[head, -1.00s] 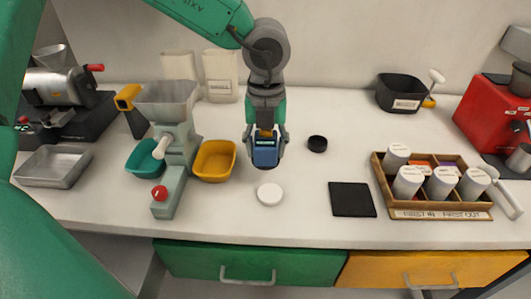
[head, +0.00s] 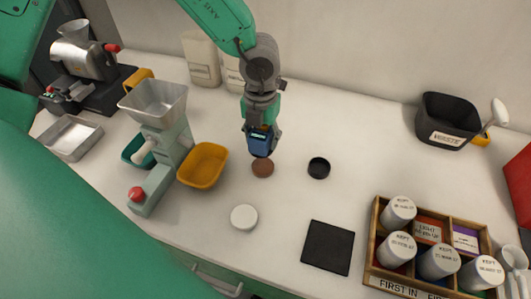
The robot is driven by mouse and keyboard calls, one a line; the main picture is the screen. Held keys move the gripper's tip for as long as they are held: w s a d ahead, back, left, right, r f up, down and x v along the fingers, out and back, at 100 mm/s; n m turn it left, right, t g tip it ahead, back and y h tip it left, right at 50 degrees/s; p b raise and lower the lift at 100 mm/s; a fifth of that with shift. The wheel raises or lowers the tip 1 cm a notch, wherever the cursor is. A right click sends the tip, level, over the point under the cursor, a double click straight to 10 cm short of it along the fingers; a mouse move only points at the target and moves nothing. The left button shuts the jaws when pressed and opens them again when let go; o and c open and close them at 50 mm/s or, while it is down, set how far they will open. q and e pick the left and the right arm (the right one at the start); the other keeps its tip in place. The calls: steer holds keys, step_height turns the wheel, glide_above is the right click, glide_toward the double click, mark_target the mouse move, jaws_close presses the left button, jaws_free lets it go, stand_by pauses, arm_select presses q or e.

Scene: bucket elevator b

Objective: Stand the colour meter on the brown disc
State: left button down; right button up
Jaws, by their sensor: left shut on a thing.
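The colour meter (head: 260,142) is a blue block with a dark display on its upper part. My left gripper (head: 262,130) is shut on it and holds it upright in the head view. The brown disc (head: 263,168) lies on the white counter just below and in front of the meter. The meter's lower end overlaps the disc's back edge in the picture; I cannot tell whether they touch. My right gripper is not in view.
A yellow bowl (head: 203,165) stands close on the left, beside a grey-green hopper device (head: 160,130). A black round cap (head: 319,168) is close on the right. A white disc (head: 244,217) and black square mat (head: 327,247) lie nearer. A wooden crate (head: 371,240) holds white canisters.

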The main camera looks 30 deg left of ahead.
mark_target(263, 128)
arm_select(q)
steer(key=f, duration=0.3)
steer(key=shift+a, duration=0.3)
steer(key=f, duration=0.1)
steer(key=d+f, duration=0.1)
steer(key=shift+d+f, duration=0.25)
steer(key=shift+f, duration=0.1)
steer(key=shift+d+f, duration=0.1)
steer(key=shift+d, duration=0.1)
steer(key=shift+a+f, duration=0.15)
steer(key=shift+a, duration=0.15)
steer(key=c, duration=1)
jaws_free()
steer(key=shift+a, duration=0.25)
steer(key=shift+c, duration=0.2)
steer(key=shift+o, duration=0.8)
steer(key=shift+a+f, duration=0.15)
steer(key=shift+a, duration=0.15)
steer(key=shift+d+r, duration=0.4)
steer(key=r, duration=1.1)
steer(key=shift+a, duration=0.35)
steer(key=shift+d+r, duration=0.2)
steer(key=shift+r, duration=0.1)
steer(key=shift+d, duration=0.35)
steer(key=shift+a, duration=0.15)
